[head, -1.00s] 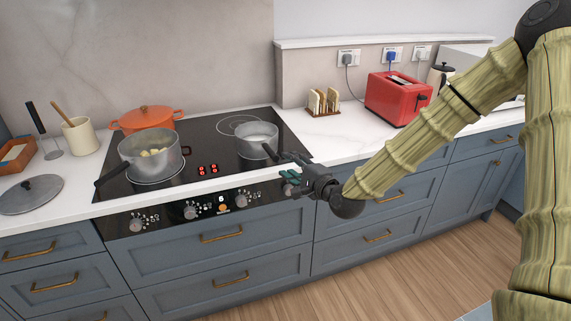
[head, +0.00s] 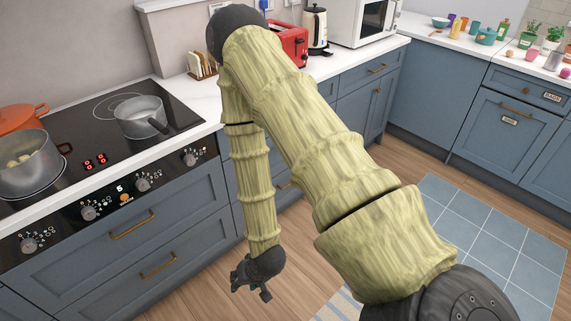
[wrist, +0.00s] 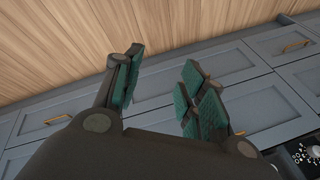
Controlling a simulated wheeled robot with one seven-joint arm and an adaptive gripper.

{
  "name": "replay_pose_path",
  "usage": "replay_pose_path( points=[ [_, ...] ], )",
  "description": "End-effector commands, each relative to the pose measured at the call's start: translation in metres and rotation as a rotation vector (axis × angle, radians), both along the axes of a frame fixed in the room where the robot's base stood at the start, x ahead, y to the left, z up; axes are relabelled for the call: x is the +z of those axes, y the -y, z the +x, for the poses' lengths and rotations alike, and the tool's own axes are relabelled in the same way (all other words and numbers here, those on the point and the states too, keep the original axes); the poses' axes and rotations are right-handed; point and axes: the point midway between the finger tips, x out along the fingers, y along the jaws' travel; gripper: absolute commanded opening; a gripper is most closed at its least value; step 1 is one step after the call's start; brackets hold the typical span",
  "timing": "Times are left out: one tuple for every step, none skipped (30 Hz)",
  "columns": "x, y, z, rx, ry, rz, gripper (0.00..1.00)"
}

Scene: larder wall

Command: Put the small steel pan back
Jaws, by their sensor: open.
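The small steel pan (head: 141,117) stands upright on the right side of the black glass hob (head: 75,130). Its dark handle points to the lower right, toward the front edge. My gripper (head: 252,288) hangs low in front of the drawers, to the right of and below the pan, well apart from it. In the wrist view my gripper (wrist: 165,90) is open, with its green-padded fingers spread and nothing between them. The pan is not in the wrist view.
A larger pot (head: 28,165) with food in it and an orange casserole (head: 22,117) stand on the hob's left. A toast rack (head: 201,65), red toaster (head: 290,43) and kettle (head: 315,28) stand behind my arm.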

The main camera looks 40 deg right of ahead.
Motion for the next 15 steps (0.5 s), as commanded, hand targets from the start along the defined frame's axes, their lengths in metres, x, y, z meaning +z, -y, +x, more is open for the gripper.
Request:
replay_pose_path(
  points=[
    [-0.016,0.001,-0.032,0.072,-0.063,-0.052,0.41],
    [-0.023,0.002,-0.050,0.116,-0.098,-0.080,0.41],
    [-0.032,0.004,-0.072,0.173,-0.141,-0.114,0.41],
    [-0.037,0.005,-0.086,0.214,-0.170,-0.136,0.41],
    [-0.041,0.007,-0.101,0.249,-0.198,-0.157,0.41],
    [-0.046,0.009,-0.117,0.296,-0.231,-0.181,0.41],
    [-0.048,0.011,-0.128,0.325,-0.254,-0.195,0.41],
    [-0.050,0.012,-0.138,0.352,-0.273,-0.206,0.41],
    [-0.052,0.014,-0.149,0.383,-0.295,-0.219,0.41],
    [-0.053,0.015,-0.155,0.401,-0.308,-0.227,0.41],
    [-0.054,0.016,-0.159,0.415,-0.317,-0.233,0.41],
    [-0.055,0.016,-0.164,0.431,-0.327,-0.239,0.41],
    [-0.056,0.017,-0.167,0.438,-0.332,-0.241,0.41],
    [-0.056,0.017,-0.168,0.443,-0.335,-0.243,0.41],
    [-0.056,0.017,-0.169,0.447,-0.337,-0.244,0.41]
  ],
)
